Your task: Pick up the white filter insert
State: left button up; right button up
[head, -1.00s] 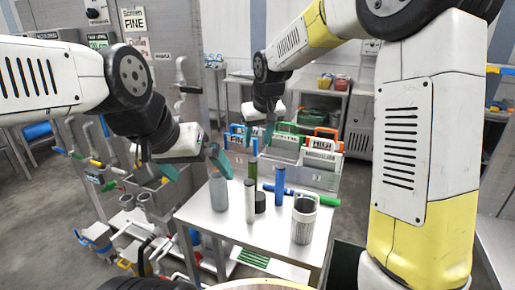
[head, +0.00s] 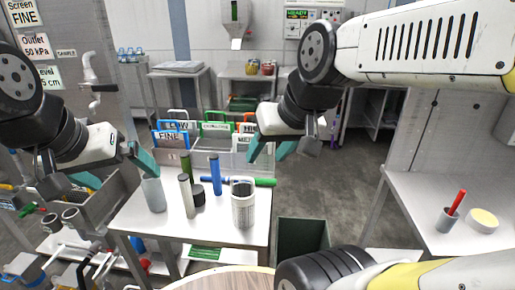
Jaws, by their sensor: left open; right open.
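A slim off-white cylinder (head: 187,196), which looks like the white filter insert, stands upright on the white table (head: 204,234). A green cylinder (head: 186,162) is behind it, a blue cylinder (head: 215,176) to its right. A short black cylinder (head: 199,196) stands close beside it. A light grey canister with a dark open top (head: 243,212) stands further right. My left gripper (head: 114,168) is open and empty, left of the insert near a grey bottle (head: 153,195). My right gripper (head: 272,150) is open and empty, above the table's back right, apart from the insert.
Labelled bins with coloured handles (head: 215,145) stand along the table's back. A horizontal green tube (head: 265,182) lies at the right. A dark green bin (head: 302,240) is right of the table. A side counter (head: 440,200) holds a cup with a red stick (head: 447,220).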

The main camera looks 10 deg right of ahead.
aim_at(183, 179)
jog(key=j, duration=0.45)
jog(key=k+j+z, duration=0.1)
jog(key=j, duration=0.3)
jog(key=k+j, duration=0.1)
jog(key=j, duration=0.35)
